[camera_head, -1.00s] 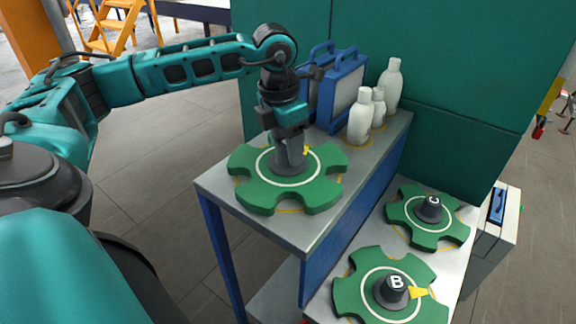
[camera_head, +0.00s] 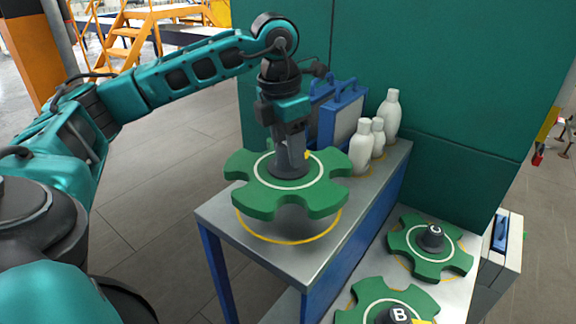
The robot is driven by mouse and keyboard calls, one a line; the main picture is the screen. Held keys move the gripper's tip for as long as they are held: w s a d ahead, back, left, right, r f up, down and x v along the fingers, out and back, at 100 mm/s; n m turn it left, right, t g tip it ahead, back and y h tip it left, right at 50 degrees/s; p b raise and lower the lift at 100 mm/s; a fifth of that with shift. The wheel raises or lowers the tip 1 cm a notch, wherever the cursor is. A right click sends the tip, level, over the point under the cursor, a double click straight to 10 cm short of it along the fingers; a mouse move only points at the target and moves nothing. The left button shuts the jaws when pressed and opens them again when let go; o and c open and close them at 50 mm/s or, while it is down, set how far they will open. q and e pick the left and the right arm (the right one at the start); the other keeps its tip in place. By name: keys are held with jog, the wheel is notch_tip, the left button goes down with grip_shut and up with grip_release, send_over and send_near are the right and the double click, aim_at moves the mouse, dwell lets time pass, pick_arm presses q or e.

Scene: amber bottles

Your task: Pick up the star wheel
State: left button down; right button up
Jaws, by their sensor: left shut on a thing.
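A green star wheel (camera_head: 252,200) with a white ring and rounded lobes hangs level above the upper grey table. A yellow ring marked on the tabletop shows beneath it, with a gap between. My left gripper (camera_head: 289,162) points down at the wheel's centre and is shut on its hub, which the gripper mostly hides. Two more green star wheels lie on the lower shelf at the right: one marked C (camera_head: 415,260) and one marked B (camera_head: 365,292), cut by the bottom edge. My right gripper is not in view.
The upper table (camera_head: 225,222) has blue legs. White bottles (camera_head: 361,150) and blue-handled cases (camera_head: 343,118) stand at its back, close behind the held wheel. A green wall (camera_head: 440,70) rises behind them. The lower shelf (camera_head: 452,295) is to the right.

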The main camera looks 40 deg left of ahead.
pick_arm(q)
notch_tip(320, 180, up, 13)
jog(key=shift+p, duration=0.45)
